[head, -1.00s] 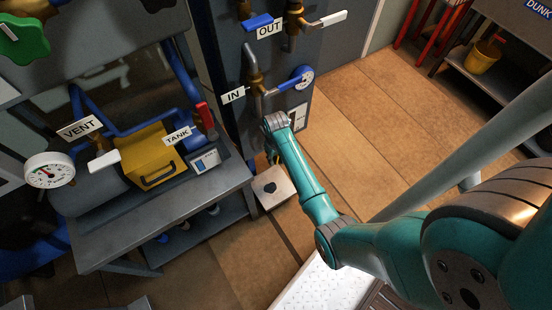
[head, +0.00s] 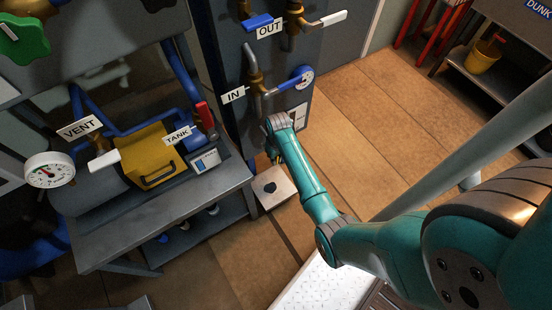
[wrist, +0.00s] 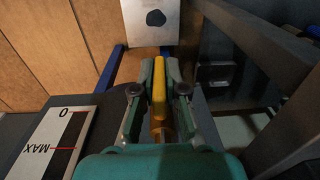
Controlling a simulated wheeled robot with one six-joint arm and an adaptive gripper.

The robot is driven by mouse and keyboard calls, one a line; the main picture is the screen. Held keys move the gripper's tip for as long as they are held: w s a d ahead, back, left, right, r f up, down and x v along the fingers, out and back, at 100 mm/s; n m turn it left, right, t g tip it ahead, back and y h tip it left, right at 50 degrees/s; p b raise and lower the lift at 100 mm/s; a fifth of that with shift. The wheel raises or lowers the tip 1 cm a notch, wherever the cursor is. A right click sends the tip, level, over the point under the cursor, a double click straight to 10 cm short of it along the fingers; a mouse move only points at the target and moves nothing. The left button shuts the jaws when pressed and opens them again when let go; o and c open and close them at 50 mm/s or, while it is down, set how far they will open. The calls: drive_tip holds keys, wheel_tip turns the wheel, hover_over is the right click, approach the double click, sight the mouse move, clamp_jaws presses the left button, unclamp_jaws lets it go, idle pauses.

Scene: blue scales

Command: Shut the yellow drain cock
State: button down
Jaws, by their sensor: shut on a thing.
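The yellow drain cock shows in the wrist view as a long yellow handle (wrist: 159,88) with a brass stem below it. My gripper (wrist: 159,74) has its two fingers on either side of the handle and is shut on it. The handle lies lengthwise between the fingers, pointing toward the top of the wrist view.
A grey bench (head: 160,215) with a compressor and gauge (head: 50,170) stands left. The IN valve (head: 262,85) is just above my arm. Open floor (head: 370,130) lies right.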

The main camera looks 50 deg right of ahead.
drive_tip(key=t+y, duration=0.1)
drive_tip(key=y, duration=0.2)
drive_tip(key=shift+d, duration=0.1)
drive_tip(key=t+y, duration=0.1)
drive_tip(key=y, duration=0.3)
drive_tip(key=shift+t+y, duration=0.6)
drive_tip(key=shift+y, duration=2.2)
drive_tip(key=c, duration=1.2)
unclamp_jaws()
drive_tip(key=shift+v, duration=3.65)
